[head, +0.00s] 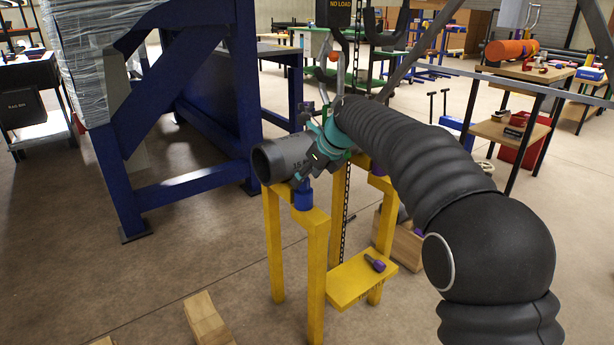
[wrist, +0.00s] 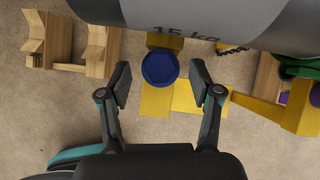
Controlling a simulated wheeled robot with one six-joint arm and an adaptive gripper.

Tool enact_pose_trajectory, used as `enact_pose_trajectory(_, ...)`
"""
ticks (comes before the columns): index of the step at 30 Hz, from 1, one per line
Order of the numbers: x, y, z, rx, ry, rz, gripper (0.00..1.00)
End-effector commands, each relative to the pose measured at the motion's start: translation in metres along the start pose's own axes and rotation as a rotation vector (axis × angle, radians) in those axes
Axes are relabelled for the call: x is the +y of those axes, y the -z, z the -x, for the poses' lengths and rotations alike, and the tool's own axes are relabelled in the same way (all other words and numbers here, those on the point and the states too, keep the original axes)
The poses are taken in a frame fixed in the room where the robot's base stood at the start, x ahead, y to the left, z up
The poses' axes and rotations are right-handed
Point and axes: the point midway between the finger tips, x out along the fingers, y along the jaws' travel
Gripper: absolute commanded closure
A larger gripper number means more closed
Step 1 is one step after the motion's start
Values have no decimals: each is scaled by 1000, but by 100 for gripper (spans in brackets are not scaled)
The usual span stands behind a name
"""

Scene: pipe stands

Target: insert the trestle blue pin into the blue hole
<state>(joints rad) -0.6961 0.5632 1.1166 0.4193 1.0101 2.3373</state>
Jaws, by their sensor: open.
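A blue round piece (head: 303,196), which looks like the blue pin, sits at the top of the yellow trestle (head: 318,262), close below the grey pipe (head: 277,158). In the wrist view its round blue end (wrist: 160,68) shows between and beyond my open fingers. My gripper (head: 312,168) is beside the pipe and above the blue piece; it also shows in the wrist view (wrist: 160,82), with nothing held. Whether the fingers are level with the piece, I cannot tell. I cannot make out a blue hole in either view.
The pipe (wrist: 220,18) crosses the top of the wrist view, close to the fingers. A purple pin (head: 375,262) lies on the trestle's lower shelf. A dark blue frame (head: 190,182) stands at left. Wooden blocks (head: 207,320) lie on the floor; open floor is at front left.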

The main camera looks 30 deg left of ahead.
Motion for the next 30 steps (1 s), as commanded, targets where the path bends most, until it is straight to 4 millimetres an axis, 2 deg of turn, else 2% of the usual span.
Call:
enact_pose_trajectory(3,0,-2,14,-2,1,-1,36)
enact_pose_trajectory(13,0,-2,42,-1,1,1,36)
enact_pose_trajectory(26,0,0,46,-1,1,1,36)
enact_pose_trajectory(30,0,-1,59,-3,3,1,36)
